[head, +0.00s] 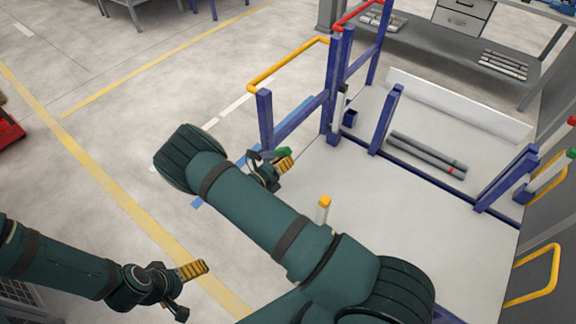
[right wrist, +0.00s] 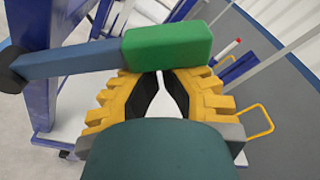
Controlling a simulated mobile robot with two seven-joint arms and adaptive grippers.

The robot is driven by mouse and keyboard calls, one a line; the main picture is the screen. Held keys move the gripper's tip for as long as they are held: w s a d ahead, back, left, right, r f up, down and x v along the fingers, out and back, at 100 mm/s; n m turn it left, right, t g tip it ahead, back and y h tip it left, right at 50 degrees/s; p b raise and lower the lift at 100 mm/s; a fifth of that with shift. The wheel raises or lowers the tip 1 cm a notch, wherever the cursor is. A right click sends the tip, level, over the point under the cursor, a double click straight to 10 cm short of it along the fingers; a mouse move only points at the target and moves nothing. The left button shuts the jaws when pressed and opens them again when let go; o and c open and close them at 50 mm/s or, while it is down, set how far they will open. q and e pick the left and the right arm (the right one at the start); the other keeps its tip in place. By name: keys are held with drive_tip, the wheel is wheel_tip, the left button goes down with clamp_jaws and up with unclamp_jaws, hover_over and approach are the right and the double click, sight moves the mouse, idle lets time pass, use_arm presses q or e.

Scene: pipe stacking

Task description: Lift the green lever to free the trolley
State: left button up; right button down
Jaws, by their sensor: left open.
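The lever's green handle (head: 283,153) is at the near end of the trolley's blue frame in the head view. In the right wrist view the green handle (right wrist: 167,47) crosses in front of the fingertips, on a blue-grey arm (right wrist: 70,60). My right gripper (head: 272,170) is right at the handle; its yellow fingers (right wrist: 162,82) have a narrow gap between their pads, and the handle is not clamped. Whether they touch it, I cannot tell. My left gripper (head: 190,287) is open and empty over the floor at lower left.
The trolley's pale deck (head: 400,205) carries dark pipes (head: 428,155) between blue posts. A yellow rail (head: 287,65) and a red rail (head: 360,13) top the frame. A grey bench (head: 440,50) with pipes stands behind.

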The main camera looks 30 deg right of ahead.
sight(278, 151)
drive_tip(key=w+r+n, duration=0.1)
drive_tip(key=w+a+r+n, duration=0.1)
drive_tip(key=r, duration=0.1)
drive_tip(key=shift+w+r+n+h+p, duration=0.1)
drive_tip(key=shift+w+n+h+p, duration=0.05)
drive_tip(key=shift+n+h+p, duration=0.2)
drive_tip(key=shift+w+a+r, duration=0.2)
drive_tip(key=shift+w+r, duration=0.25)
drive_tip(key=shift+w, duration=0.05)
drive_tip(key=shift+w+a+r, duration=0.2)
drive_tip(key=shift+w+r, duration=0.2)
drive_tip(key=shift+w, duration=0.05)
drive_tip(key=shift+w, duration=0.1)
